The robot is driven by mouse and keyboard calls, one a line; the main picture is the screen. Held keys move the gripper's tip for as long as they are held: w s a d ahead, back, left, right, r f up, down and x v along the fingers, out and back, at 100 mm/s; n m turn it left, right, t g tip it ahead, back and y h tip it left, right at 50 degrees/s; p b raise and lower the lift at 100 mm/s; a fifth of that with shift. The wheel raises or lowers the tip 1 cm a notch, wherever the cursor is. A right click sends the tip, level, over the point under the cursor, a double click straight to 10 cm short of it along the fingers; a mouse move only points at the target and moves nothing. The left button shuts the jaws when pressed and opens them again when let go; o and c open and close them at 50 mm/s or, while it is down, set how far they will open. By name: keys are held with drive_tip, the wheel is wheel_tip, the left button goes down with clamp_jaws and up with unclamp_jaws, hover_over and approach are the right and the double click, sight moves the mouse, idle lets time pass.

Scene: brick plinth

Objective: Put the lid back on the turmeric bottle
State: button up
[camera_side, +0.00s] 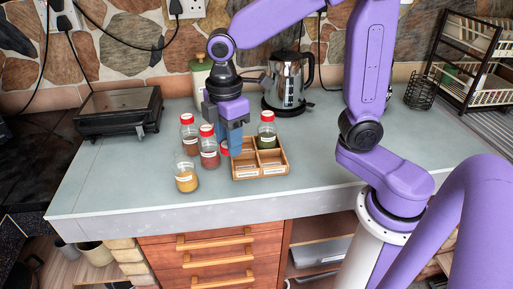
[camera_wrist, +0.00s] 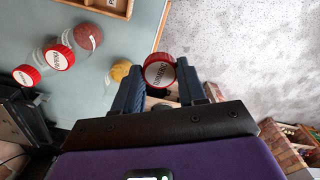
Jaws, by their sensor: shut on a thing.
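The turmeric bottle (camera_side: 187,178) is a small clear jar of yellow powder. It stands upright and open-topped on the counter, left of the wooden rack. In the wrist view the yellow jar (camera_wrist: 121,71) shows partly behind my left finger. My gripper (camera_side: 231,146) is above the counter, to the right of and higher than the yellow jar. It is shut on a red lid (camera_wrist: 160,73) with a white label, held between the fingertips. In the side view the lid (camera_side: 225,149) is mostly hidden by the fingers. The lid is apart from the jar.
Two red-lidded jars (camera_side: 187,131) (camera_side: 209,149) stand just behind the yellow jar, close to my gripper. A wooden compartment rack (camera_side: 261,175) holds a green red-lidded jar (camera_side: 266,131). A kettle (camera_side: 287,83) and scale (camera_side: 119,110) stand farther back. The counter's front left is clear.

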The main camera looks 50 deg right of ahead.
drive_tip(key=w+a+r, duration=0.2)
drive_tip(key=w, duration=0.4)
drive_tip(key=w+a+r, duration=0.1)
drive_tip(key=w+a, duration=0.1)
drive_tip(key=w, duration=0.5)
drive_tip(key=shift+m, duration=0.4)
drive_tip(key=shift+s+f, duration=0.15)
drive_tip(key=shift+f, duration=2.95)
drive_tip(key=shift+f, duration=0.15)
drive_tip(key=o, duration=1.6)
drive_tip(key=shift+c, duration=0.2)
wheel_tip(320, 180, up, 7)
